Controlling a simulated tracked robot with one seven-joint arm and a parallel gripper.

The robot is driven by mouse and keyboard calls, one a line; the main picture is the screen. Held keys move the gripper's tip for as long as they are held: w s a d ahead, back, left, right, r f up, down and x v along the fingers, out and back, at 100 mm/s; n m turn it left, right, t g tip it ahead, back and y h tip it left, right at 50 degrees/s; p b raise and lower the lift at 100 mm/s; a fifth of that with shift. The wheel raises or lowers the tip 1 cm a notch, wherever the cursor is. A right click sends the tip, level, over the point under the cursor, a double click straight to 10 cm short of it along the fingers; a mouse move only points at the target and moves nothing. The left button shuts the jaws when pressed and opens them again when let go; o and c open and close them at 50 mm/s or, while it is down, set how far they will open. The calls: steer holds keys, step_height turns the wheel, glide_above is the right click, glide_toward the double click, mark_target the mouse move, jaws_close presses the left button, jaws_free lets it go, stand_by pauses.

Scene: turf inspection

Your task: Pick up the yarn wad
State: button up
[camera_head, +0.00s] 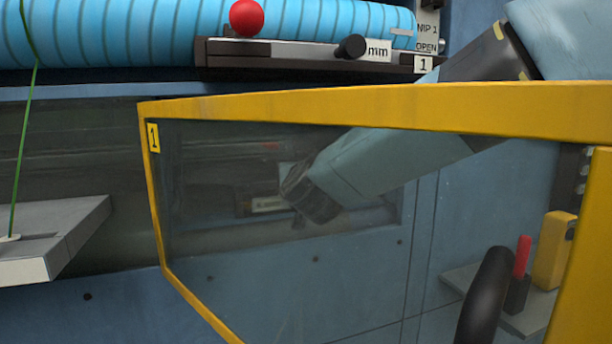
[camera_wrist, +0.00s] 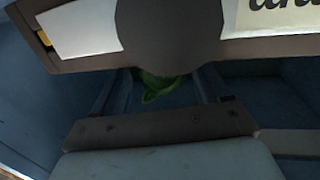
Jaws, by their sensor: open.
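In the wrist view a small green wad (camera_wrist: 160,87), which looks like the yarn wad, shows between the fingers of my gripper (camera_wrist: 162,78). Its upper part is hidden behind a dark round knob (camera_wrist: 170,30). The two fingers are open, one on each side of it, and I cannot tell whether either touches it. In the head view my gripper (camera_head: 300,218) is seen dimly through a clear panel with a yellow frame (camera_head: 350,102). I cannot make out the wad there.
The dark knob and a brown bar (camera_wrist: 85,55) with a printed label lie close in front of the wrist camera. In the head view a red ball (camera_head: 246,17) is by the blue roll (camera_head: 130,35). A green thread (camera_head: 24,140) hangs at left above a grey shelf (camera_head: 60,232).

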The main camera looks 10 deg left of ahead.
steer(key=shift+x, duration=0.85)
steer(key=shift+c, duration=0.3)
steer(key=c, duration=1)
steer(key=shift+r, duration=0.1)
